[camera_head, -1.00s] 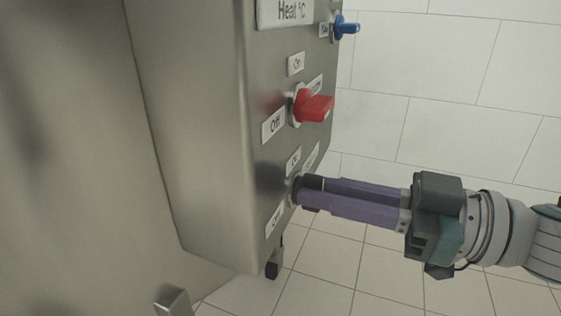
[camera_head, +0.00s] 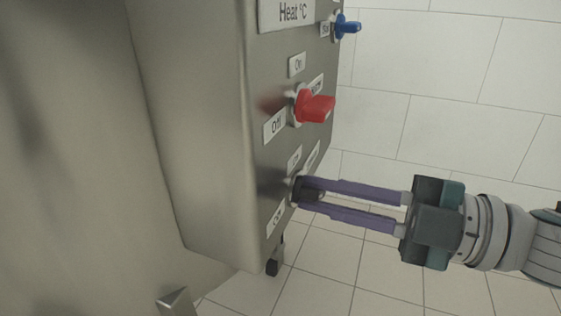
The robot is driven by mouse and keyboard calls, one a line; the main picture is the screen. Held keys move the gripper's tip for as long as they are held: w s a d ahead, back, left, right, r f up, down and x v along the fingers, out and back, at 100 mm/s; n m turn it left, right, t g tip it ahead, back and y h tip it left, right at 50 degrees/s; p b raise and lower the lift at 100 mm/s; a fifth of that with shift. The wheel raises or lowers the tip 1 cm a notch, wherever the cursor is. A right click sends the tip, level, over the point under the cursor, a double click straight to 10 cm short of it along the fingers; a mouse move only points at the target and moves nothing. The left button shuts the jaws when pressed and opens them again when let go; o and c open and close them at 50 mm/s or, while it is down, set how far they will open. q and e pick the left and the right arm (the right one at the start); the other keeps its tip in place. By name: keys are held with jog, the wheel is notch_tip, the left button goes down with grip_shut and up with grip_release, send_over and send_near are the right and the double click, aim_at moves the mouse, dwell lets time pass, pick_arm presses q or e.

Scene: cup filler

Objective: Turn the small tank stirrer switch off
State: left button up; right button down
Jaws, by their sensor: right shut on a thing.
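The control box carries a black knob (camera_head: 309,191) low on its panel, with an "Off" label (camera_head: 275,218) below and left of it and further labels above. Which label names the small tank stirrer cannot be read here. My right gripper (camera_head: 308,193) reaches in from the right with its purple fingers on either side of the black knob, shut on it. The fingers partly cover the knob, so its exact pointing direction is hard to tell. My left gripper is not in view.
A red knob (camera_head: 314,106) sits above the black one, and a blue switch (camera_head: 347,27) is near the top beside a "Heat °C" plate (camera_head: 287,12). The steel box (camera_head: 195,120) fills the left. Open room lies right, before the tiled wall (camera_head: 450,90).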

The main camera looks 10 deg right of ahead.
jog(key=n+b, duration=0.1)
jog(key=n, duration=0.5)
jog(key=shift+f, duration=0.2)
dwell(0.5)
jog(key=c, duration=0.9)
grip_release()
jog(key=shift+s, duration=0.1)
jog(key=p+v, duration=0.2)
jog(key=v, duration=0.8)
